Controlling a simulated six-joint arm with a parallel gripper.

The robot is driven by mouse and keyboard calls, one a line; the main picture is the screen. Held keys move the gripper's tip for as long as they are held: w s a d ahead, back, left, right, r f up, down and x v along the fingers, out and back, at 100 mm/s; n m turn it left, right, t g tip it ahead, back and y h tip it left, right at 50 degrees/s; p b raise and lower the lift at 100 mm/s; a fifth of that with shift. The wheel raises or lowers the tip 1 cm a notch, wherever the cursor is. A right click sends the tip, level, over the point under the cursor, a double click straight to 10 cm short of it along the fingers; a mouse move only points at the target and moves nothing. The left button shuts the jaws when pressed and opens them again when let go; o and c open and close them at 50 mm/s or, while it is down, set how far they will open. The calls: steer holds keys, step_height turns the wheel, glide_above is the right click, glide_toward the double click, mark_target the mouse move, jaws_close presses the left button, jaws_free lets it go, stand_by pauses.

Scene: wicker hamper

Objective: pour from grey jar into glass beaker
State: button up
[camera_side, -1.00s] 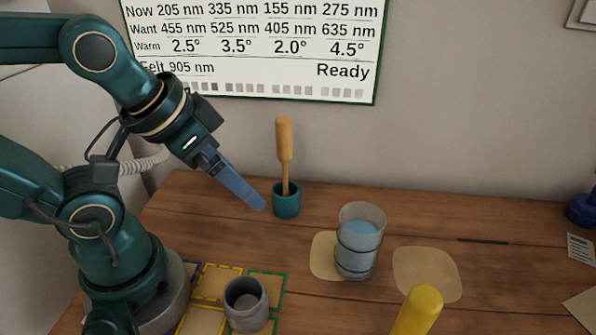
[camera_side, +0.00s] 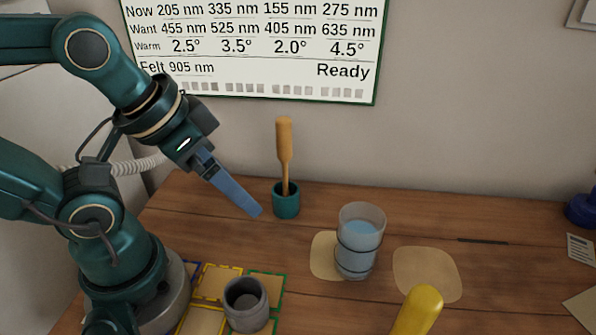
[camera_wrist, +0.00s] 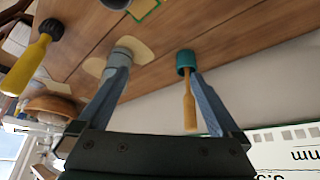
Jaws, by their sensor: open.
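The grey jar (camera_side: 246,303) stands upright on the coloured squares near my base in the side view; its inside looks dark and I cannot tell what it holds. The glass beaker (camera_side: 358,256) stands upright on the table, partly over a tan patch, with bluish liquid inside. In the wrist view the beaker (camera_wrist: 120,58) shows partly behind one finger. My gripper (camera_side: 256,211) is in the air, left of the beaker and above and behind the jar. Its blue fingers are apart and empty in the wrist view (camera_wrist: 165,82).
A teal cup (camera_side: 286,203) holding a wooden-handled tool (camera_side: 285,155) stands behind the beaker, near my gripper. A yellow handle (camera_side: 419,310) rises at the front. A bare tan patch (camera_side: 427,273) lies right of the beaker. A board (camera_side: 255,55) hangs on the wall.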

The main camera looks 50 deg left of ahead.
steer(key=g, duration=0.6)
glide_above(249, 302)
steer(key=d, duration=0.1)
steer(key=f, duration=1)
steer(key=shift+s+d+f, duration=0.2)
steer(key=shift+f, duration=2.5)
steer(key=c, duration=1.5)
steer(key=shift+c, duration=0.2)
steer(key=shift+r, duration=0.1)
